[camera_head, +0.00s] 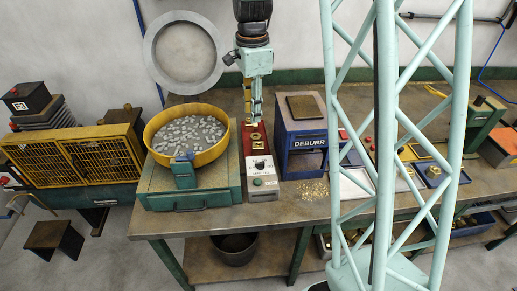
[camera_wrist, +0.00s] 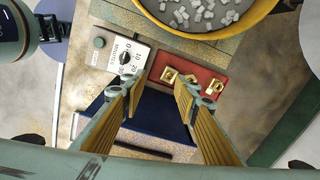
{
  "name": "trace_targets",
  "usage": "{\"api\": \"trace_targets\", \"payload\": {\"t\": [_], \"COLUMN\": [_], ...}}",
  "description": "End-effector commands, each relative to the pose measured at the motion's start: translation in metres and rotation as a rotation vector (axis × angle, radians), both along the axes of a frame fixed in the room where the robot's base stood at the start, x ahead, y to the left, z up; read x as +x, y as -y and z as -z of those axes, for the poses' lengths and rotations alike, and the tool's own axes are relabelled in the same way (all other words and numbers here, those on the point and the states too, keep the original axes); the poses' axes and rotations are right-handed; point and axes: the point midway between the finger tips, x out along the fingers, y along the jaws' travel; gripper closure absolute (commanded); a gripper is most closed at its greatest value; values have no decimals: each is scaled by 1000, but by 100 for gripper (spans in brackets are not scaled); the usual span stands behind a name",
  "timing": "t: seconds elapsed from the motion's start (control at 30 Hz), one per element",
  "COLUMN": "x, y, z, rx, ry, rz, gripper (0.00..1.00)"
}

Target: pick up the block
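Small brass blocks sit on a red plate (camera_wrist: 203,74) in the wrist view. One brass block (camera_wrist: 168,75) lies close to the tip of the right finger, and another brass block (camera_wrist: 215,87) lies farther right. In the head view the red plate (camera_head: 262,151) is a narrow strip with a brass block (camera_head: 254,137) on it. My gripper (camera_wrist: 160,83) is open, with its two fingers apart and nothing seen between them. In the head view my gripper (camera_head: 252,116) points down at the far end of the red strip. Its exact height over the blocks cannot be told.
A yellow bowl of grey chips (camera_head: 226,146) stands left of the strip on a green base. The blue DEBURR box (camera_head: 308,143) stands close on the right. A dial panel (camera_head: 262,181) is at the strip's front. Brass chips (camera_head: 312,189) lie on the bench.

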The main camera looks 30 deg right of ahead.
Motion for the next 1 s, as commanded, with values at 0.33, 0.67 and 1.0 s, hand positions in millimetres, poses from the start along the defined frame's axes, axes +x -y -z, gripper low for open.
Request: {"api": "trace_targets", "payload": {"t": [0.33,0.67,1.0], "x": [27,39,39], "y": [27,41,41], "z": [54,81,83], "rx": [14,21,20], "ry": [-32,-47,-47], "rz": [202,306,312], "gripper": [72,72,72]}}
